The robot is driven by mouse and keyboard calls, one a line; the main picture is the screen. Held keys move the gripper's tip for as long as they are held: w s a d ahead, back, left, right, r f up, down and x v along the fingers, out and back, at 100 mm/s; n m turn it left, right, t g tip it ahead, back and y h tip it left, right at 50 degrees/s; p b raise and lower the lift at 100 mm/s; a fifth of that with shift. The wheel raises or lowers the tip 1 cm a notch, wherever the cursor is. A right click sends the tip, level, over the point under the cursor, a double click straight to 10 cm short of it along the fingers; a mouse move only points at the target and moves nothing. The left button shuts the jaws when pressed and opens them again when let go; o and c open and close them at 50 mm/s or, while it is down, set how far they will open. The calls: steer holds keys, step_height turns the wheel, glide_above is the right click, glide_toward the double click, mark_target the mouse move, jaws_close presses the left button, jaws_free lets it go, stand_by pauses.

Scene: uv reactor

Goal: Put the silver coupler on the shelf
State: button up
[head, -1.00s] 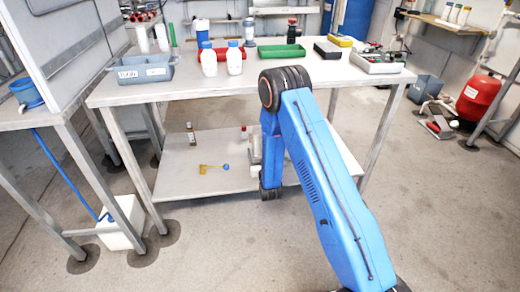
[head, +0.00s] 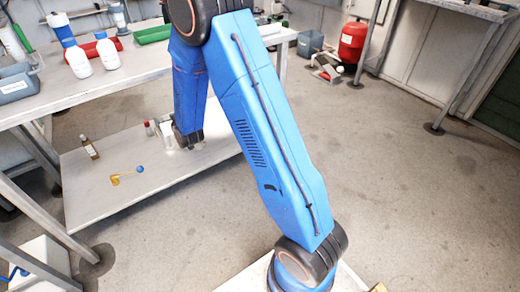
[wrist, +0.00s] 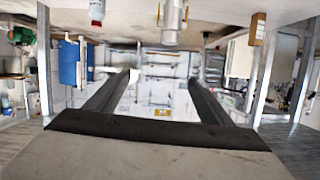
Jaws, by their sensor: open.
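A silver coupler (wrist: 172,20) shows at the top middle of the wrist view, which appears upside down. In the head view a pale silver cylinder (head: 168,135), apparently the same coupler, stands on the table's lower shelf (head: 105,200), beside my arm's dark wrist end. My gripper (wrist: 165,76) is open and empty, its two dark fingers spread wide in the wrist view. The coupler is not between them. In the head view the fingers are hidden behind my arm. Another shelf surface (head: 470,8) shows at the top right.
On the lower shelf are a brown bottle (head: 89,147), a red-capped item (head: 150,128) and a yellow piece with a blue ball (head: 126,176). White bottles (head: 107,52) and a grey bin (head: 16,84) stand on the tabletop (head: 80,95). The floor at right is open.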

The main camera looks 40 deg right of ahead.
steer(key=s+d+r+g, duration=0.2)
steer(key=s+d+r, duration=0.1)
steer(key=s+r, duration=0.65)
steer(key=s+d+r+g, duration=0.25)
steer(key=s+r, duration=0.45)
steer(key=s, duration=0.5)
steer(key=s+d+r+g, duration=0.1)
steer(key=s+d+g, duration=0.1)
steer(key=s, duration=1.4)
steer(key=s+d+r+g, duration=0.1)
steer(key=s+d+g, duration=0.1)
steer(key=s, duration=1.4)
steer(key=shift+s+d+r+g+h, duration=0.2)
steer(key=shift+s+g+h, duration=0.1)
steer(key=shift+g, duration=0.25)
steer(key=shift+w, duration=0.1)
